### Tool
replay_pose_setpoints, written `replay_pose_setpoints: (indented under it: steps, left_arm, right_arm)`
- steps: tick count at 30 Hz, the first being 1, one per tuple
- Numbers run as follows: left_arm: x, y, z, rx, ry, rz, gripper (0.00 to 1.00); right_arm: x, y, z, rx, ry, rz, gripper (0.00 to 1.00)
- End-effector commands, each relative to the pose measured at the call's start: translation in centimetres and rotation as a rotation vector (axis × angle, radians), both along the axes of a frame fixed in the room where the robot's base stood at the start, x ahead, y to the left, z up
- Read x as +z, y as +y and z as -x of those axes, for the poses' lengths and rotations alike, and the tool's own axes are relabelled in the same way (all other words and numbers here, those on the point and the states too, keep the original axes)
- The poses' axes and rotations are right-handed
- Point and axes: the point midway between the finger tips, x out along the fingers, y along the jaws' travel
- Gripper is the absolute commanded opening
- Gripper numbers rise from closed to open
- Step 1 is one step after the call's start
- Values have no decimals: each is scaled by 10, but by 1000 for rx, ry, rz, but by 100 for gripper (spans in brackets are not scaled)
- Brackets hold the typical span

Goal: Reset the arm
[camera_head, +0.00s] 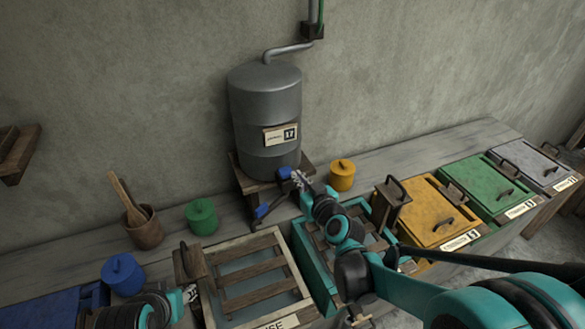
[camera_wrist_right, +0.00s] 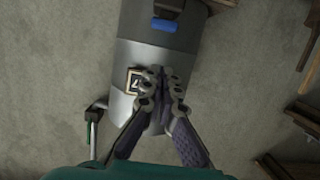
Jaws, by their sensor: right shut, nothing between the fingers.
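My right gripper (camera_head: 299,180) is in front of the lower right side of a grey metal tank (camera_head: 265,110) in the head view. Its arm comes in from the lower right. In the right wrist view the gripper's (camera_wrist_right: 160,78) fingertips are together with nothing between them. The tank (camera_wrist_right: 190,85) is behind them there, with its number label (camera_wrist_right: 133,80) beside the fingertips. I cannot tell the gap between fingertips and tank.
The tank stands on a wooden stand (camera_head: 240,181) against the wall. Green (camera_head: 201,217), blue (camera_head: 122,274) and yellow (camera_head: 342,175) lidded pots stand on the bench. A slatted wooden frame (camera_head: 240,245) lies in front. Yellow (camera_head: 433,218), green (camera_head: 484,189) and grey (camera_head: 533,165) lidded bins line the right.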

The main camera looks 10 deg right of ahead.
Motion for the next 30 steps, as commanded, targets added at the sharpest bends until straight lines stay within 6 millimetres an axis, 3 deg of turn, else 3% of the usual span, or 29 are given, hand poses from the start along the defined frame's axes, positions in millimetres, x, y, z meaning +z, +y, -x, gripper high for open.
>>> replay_pose_setpoints:
  steps: [6,23,26,30]
  left_arm:
    - [5,0,0,0,0,0,40]
    - [5,0,0,0,0,0,40]
    - [3,0,0,0,0,0,40]
    - [0,0,0,0,0,0,40]
  right_arm:
    - [5,-3,17,0,0,0,0]
    - [5,-2,20,3,5,-1,0]
    - [3,3,31,20,45,-1,0]
    - [-7,15,68,53,183,1,0]
